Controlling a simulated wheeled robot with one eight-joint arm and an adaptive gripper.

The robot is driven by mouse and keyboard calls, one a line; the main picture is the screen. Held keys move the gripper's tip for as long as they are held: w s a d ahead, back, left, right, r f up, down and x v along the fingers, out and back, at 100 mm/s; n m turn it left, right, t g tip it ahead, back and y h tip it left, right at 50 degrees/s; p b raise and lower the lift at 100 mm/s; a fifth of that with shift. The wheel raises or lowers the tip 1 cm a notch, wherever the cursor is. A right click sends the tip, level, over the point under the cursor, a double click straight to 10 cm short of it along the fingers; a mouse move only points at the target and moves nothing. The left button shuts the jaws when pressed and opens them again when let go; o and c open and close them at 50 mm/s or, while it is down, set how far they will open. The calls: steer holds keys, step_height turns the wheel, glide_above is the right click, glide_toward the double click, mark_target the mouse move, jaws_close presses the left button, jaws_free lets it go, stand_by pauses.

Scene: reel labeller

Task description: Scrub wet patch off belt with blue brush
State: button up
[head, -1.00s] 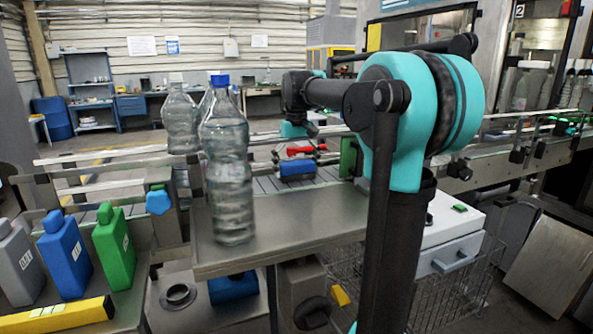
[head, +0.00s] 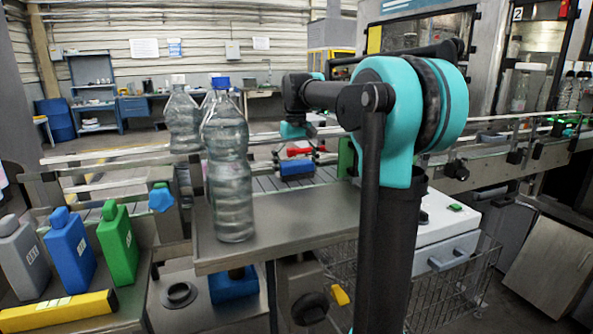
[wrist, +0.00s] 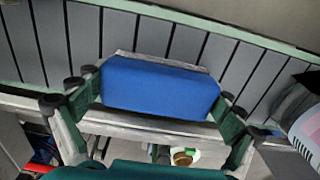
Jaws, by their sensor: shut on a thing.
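The blue brush (wrist: 160,88) is a blue block with a pale strip along its far edge. My gripper (wrist: 157,96) is shut on it, with a green finger at each end. In the head view, the brush (head: 297,168) is at the belt, beyond the metal table. The belt (wrist: 225,55) is made of grey slats and runs across the wrist view; it also shows in the head view (head: 268,184). The brush overlaps the belt's near part in the wrist view; I cannot tell whether it touches. I cannot make out a wet patch.
Clear bottles (head: 228,170) stand near the metal table (head: 290,225), left of my arm. Grey, blue and green (head: 117,236) jugs and a yellow bar (head: 62,310) are at the lower left. A green block (head: 346,157) stands right of the brush. Rails edge the belt.

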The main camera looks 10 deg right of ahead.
mark_target(294, 160)
steer(key=shift+w+a, duration=0.1)
steer(key=shift+w, duration=0.55)
steer(key=r, duration=0.2)
steer(key=shift+w+a+r, duration=0.1)
steer(key=shift+w+r, duration=0.25)
steer(key=shift+w, duration=0.05)
steer(key=shift+s+r, duration=0.2)
steer(key=shift+r, duration=2.45)
